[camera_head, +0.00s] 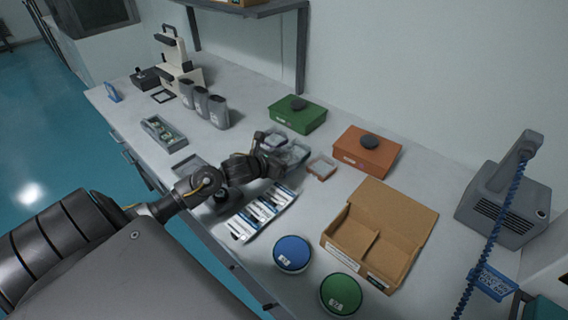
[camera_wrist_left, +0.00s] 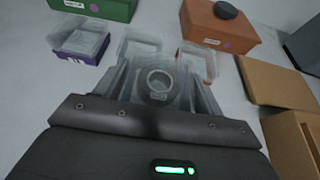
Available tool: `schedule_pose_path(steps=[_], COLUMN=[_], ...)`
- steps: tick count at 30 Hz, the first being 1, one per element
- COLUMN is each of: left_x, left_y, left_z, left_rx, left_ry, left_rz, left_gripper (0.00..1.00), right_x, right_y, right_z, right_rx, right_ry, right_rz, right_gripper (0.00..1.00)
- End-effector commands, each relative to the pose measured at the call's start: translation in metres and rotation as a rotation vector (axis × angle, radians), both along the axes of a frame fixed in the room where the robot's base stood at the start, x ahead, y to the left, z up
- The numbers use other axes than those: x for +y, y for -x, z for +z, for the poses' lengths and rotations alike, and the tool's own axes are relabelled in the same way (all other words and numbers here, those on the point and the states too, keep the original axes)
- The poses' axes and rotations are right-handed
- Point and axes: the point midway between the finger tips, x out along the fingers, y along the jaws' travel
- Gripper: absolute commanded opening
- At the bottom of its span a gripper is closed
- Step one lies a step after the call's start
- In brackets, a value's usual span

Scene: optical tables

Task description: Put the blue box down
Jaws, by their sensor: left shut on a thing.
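My left gripper (camera_head: 272,160) is over the middle of the table, among small clear boxes (camera_head: 274,139). In the left wrist view its fingers (camera_wrist_left: 160,88) are shut on a grey thing with a pale round ring (camera_wrist_left: 160,78). No blue colour shows on this thing, and the fingers hide its sides. I cannot tell whether it touches the table. I see no box that is plainly blue. A blue round lid (camera_head: 292,252) lies near the front edge. My right gripper is not in view.
A green box (camera_head: 297,118) and an orange box (camera_head: 366,154) stand behind. An open cardboard box (camera_head: 348,243) is to the right, with a green round lid (camera_head: 341,294) in front. White and blue packets (camera_head: 262,212) lie left of it. Grey bottles (camera_head: 217,112) stand at the left.

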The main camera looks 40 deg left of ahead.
Motion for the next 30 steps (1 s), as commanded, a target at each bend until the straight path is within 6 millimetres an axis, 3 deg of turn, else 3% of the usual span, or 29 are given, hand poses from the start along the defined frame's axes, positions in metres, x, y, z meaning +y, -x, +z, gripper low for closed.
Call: schedule_pose_path(steps=[9, 18, 30], left_x=[0.005, 0.007, 0.007], left_y=[-0.009, -0.011, -0.011], left_z=[-0.011, -0.043, -0.049], left_rx=[-0.001, -0.001, -0.002], left_ry=[0.0, 0.001, -0.002], left_rz=[0.001, 0.001, 0.0], left_gripper=[0.45, 0.45, 0.45], right_x=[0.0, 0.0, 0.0], right_y=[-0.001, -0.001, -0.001], right_z=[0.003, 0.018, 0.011], right_rx=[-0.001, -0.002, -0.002], right_ry=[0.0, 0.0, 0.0], right_rz=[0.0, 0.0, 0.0], right_gripper=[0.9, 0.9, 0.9])
